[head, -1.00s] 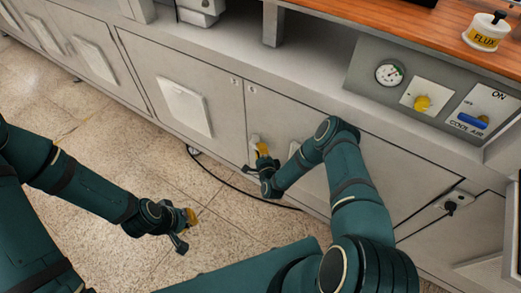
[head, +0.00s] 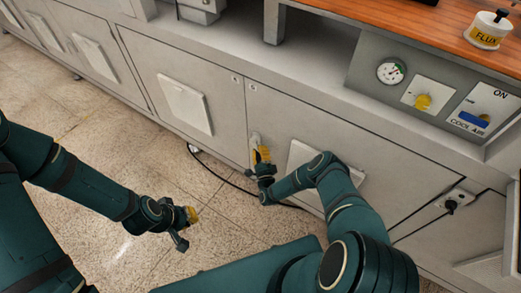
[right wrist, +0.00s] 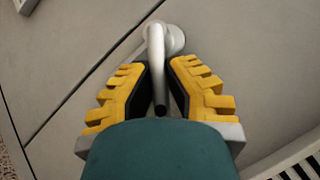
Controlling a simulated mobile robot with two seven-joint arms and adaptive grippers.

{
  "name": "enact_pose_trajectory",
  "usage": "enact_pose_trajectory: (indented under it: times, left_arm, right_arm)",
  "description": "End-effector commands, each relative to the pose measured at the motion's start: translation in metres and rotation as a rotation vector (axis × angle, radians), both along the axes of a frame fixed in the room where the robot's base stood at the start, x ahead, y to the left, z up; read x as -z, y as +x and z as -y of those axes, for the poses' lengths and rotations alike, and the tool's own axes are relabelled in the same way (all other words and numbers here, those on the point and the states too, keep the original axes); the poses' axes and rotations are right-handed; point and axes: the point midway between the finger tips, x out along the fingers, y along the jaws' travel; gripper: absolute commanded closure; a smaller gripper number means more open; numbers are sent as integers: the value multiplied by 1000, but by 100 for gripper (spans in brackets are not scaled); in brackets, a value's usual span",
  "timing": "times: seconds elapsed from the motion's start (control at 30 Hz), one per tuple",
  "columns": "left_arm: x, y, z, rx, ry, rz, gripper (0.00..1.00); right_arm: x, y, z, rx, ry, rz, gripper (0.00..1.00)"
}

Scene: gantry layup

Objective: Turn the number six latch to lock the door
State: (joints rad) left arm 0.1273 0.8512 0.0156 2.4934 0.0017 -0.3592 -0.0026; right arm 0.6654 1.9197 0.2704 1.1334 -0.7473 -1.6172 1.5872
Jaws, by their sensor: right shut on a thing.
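The latch (head: 255,140) is a pale metal handle on the front of a grey cabinet door (head: 285,120), near its left edge. In the right wrist view the latch (right wrist: 156,55) is a round rod with a round base, beside a dark door seam. My right gripper (head: 263,158) is at the latch. Its yellow-backed fingers (right wrist: 158,95) are shut on the rod, one on each side. No number is readable on the latch. My left gripper (head: 186,228) is over the floor, away from the cabinet, and its opening is unclear.
A control panel (head: 368,75) with a gauge, a yellow knob and a blue switch is above the door at right. A flux jar (head: 487,30) stands on the wooden top. A black cable (head: 222,178) lies on the floor. Open floor is at left.

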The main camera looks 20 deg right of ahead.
Motion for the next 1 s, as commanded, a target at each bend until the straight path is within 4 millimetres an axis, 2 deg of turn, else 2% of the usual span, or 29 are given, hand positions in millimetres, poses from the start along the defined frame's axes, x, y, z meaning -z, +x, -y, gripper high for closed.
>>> enact_pose_trajectory:
  times: [0.3,0.73,0.77,0.83,1.0]
  left_arm:
    - [0,0,0,0,0,0,100]
    - [0,0,0,0,0,0,100]
    - [0,0,0,0,0,0,100]
    - [0,0,0,0,0,0,100]
    - [0,0,0,0,0,0,100]
  right_arm:
    - [3,4,-1,2,58,80,100]
    - [2,5,0,2,64,90,100]
    - [2,5,0,2,64,90,81]
    - [2,4,0,2,64,89,57]
    - [3,4,-1,1,65,88,54]
